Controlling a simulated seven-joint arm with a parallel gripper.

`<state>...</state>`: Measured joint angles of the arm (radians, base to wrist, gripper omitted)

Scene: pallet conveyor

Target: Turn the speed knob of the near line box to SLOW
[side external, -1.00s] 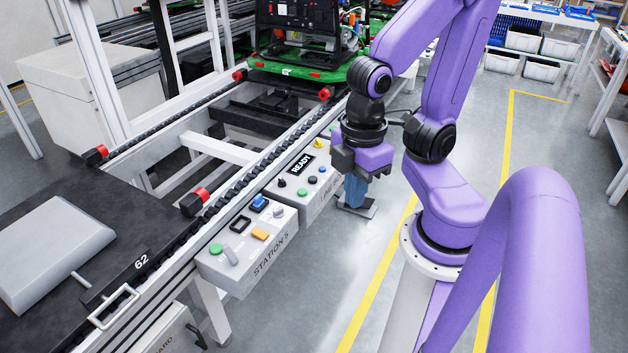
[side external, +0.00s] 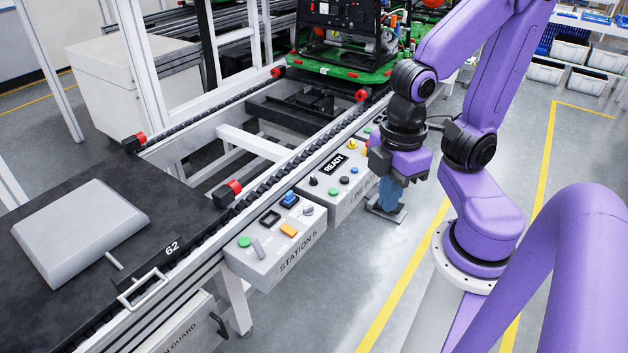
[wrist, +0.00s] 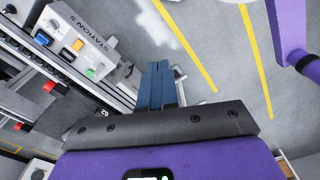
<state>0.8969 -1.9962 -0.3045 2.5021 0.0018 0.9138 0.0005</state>
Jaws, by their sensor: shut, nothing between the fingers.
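The grey line box (side external: 343,206) is fixed to the conveyor's side beyond the STATION 5 box. Its right end is hidden behind my gripper, and its lettering is only partly readable. My gripper (side external: 389,203) points down just right of this box, apart from the knobs. Its blue fingers (wrist: 157,72) are together and empty in the wrist view.
The STATION 5 box (side external: 275,255), with green, orange and blue controls, stands nearer; it also shows in the wrist view (wrist: 98,60). A black pallet (side external: 60,215) numbered 62 lies on the conveyor at left. A green carrier (side external: 330,66) stands behind. Floor at right is open.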

